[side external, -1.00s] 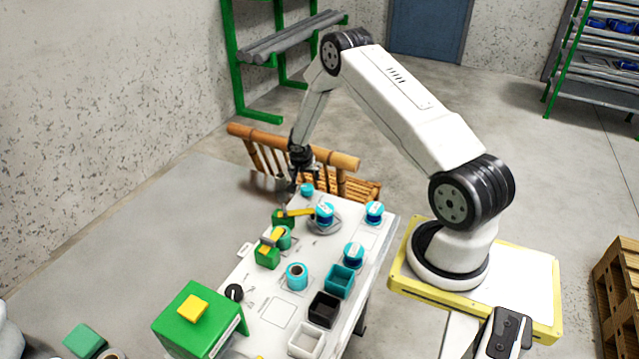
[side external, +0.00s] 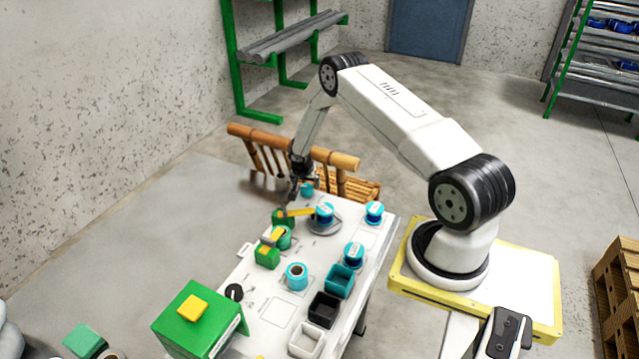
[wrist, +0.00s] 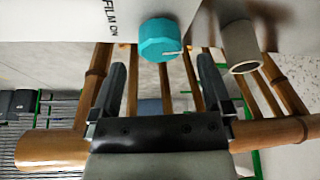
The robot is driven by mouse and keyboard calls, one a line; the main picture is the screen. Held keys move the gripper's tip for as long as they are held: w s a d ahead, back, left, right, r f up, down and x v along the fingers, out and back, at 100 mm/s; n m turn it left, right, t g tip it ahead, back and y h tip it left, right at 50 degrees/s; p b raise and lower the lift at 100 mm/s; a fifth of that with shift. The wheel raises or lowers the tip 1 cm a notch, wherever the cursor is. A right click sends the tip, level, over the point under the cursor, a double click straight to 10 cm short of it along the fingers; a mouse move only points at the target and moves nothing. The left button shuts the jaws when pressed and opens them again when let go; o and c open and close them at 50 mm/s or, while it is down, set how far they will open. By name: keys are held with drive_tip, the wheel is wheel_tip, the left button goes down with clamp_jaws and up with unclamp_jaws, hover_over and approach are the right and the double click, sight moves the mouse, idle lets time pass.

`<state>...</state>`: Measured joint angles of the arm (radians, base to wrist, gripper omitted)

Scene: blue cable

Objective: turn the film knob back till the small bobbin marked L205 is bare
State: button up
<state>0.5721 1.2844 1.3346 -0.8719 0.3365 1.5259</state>
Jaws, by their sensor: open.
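A teal faceted knob (wrist: 159,40) with a pale pointer line sits at the edge of a white panel lettered "FILM ON" in the wrist view. It also shows at the far end of the bench (side external: 307,189) in the side view. My gripper (wrist: 162,63) is open, its two dark fingers on either side of the knob in the picture, with nothing held. Several blue bobbins with white tops stand on the bench, one on a round grey plate (side external: 325,213), another at the right edge (side external: 374,211). No L205 mark is legible.
A grey tube (wrist: 240,46) stands near the knob. A wooden rack (side external: 345,161) lies behind the bench end. Green blocks with yellow arms (side external: 267,256), a teal bin (side external: 340,281), a black bin (side external: 323,309) and a green box (side external: 195,325) crowd the bench's near part.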

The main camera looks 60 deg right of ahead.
sight(307, 187)
drive_tip(key=shift+x, duration=1.5)
drive_tip(key=c, duration=1.3)
drive_tip(key=shift+n, duration=0.3)
drive_tip(key=shift+n+t+y, duration=0.3)
drive_tip(key=shift+n+t, duration=0.4)
drive_tip(key=shift+n, duration=1.4)
drive_tip(key=o, duration=1.3)
